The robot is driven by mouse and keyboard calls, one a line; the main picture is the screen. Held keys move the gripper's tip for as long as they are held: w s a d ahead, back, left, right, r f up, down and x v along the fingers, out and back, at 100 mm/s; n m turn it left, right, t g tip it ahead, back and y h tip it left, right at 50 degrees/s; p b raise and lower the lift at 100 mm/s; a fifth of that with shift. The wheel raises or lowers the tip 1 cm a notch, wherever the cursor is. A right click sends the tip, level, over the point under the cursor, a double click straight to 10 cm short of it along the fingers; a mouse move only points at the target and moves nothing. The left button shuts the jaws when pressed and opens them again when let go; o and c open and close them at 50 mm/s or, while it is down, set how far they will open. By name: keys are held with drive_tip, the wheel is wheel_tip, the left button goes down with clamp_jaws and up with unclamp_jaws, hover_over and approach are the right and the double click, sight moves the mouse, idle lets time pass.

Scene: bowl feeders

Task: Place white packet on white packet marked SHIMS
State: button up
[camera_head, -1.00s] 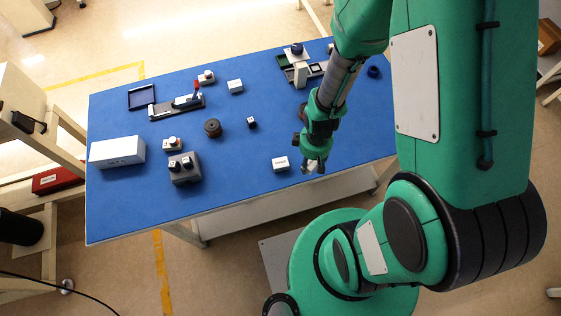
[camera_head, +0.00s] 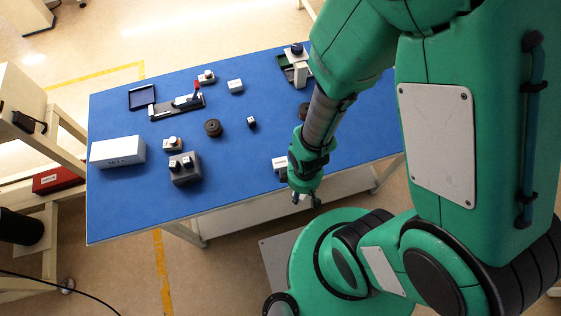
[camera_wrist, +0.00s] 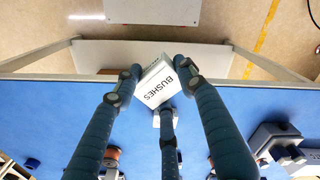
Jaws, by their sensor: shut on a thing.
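My gripper (camera_head: 306,200) hangs near the table's front edge, in front of a white packet. In the wrist view its fingers (camera_wrist: 160,86) are shut on a white packet marked BUSHES (camera_wrist: 156,84), held tilted. That held packet is mostly hidden by the gripper in the head view. A white packet with dark lettering (camera_head: 279,165) lies on the blue table, partly hidden by my gripper; its label is too small to read. Another small white packet (camera_head: 235,86) lies farther back on the table, its label also unreadable.
The blue table (camera_head: 240,195) also holds a long white box (camera_head: 117,151), a grey switch block (camera_head: 185,168), a dark round part (camera_head: 213,128), a small dark block (camera_head: 251,122) and a fixture with a red handle (camera_head: 180,105). The front middle of the table is clear.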

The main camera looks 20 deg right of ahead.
drive_tip(key=shift+w, duration=0.1)
drive_tip(key=b, duration=0.1)
hover_over(280, 163)
drive_tip(key=shift+f, duration=0.75)
drive_tip(key=shift+f+b, duration=0.3)
drive_tip(key=shift+f, duration=1.45)
drive_tip(key=shift+f, duration=0.1)
drive_tip(key=o, duration=1.3)
